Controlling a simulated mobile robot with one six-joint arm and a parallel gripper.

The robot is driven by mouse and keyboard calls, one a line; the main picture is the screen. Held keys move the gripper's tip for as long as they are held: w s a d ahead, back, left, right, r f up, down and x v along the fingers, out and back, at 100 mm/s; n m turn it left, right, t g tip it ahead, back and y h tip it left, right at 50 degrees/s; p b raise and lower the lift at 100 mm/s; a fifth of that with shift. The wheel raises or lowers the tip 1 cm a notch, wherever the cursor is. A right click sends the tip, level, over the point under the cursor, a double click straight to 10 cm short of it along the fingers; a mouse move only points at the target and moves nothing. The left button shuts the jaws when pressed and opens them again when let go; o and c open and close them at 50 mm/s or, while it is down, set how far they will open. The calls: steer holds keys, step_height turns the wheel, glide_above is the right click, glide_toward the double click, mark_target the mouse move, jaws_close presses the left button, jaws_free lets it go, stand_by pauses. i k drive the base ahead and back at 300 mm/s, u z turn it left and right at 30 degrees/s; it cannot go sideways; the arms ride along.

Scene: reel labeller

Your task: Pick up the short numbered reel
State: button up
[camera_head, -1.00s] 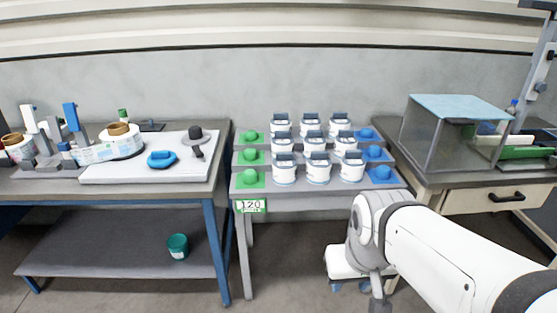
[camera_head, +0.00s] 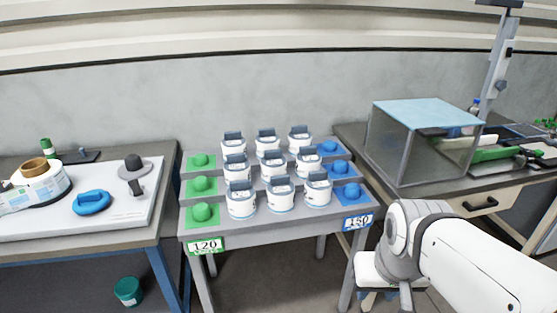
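Several white reel-like pots (camera_head: 241,205) with grey-blue tops stand in rows on a grey stepped rack (camera_head: 222,225). Their markings are too small to read, and I cannot tell which one is the short numbered reel. A white roll with a brown core (camera_head: 38,185) lies on the left bench, its left side cut off by the picture's edge. My arm reaches in from the lower right, in front of the rack's right side and apart from it. I cannot make out gripper fingers.
The rack bears a green "120" sign (camera_head: 206,246) and a blue "150" sign (camera_head: 357,222), with green knobs (camera_head: 202,211) left and blue knobs (camera_head: 347,190) right. A clear box (camera_head: 395,150) stands on the right bench. A teal bin (camera_head: 128,291) is low at left.

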mark_target(241, 197)
steer(key=z, duration=0.1)
steer(key=i, duration=1.7)
steer(key=u, duration=0.7)
steer(key=k, duration=0.8)
steer(key=u, duration=0.15)
steer(key=i, duration=0.8)
steer(key=z, duration=0.05)
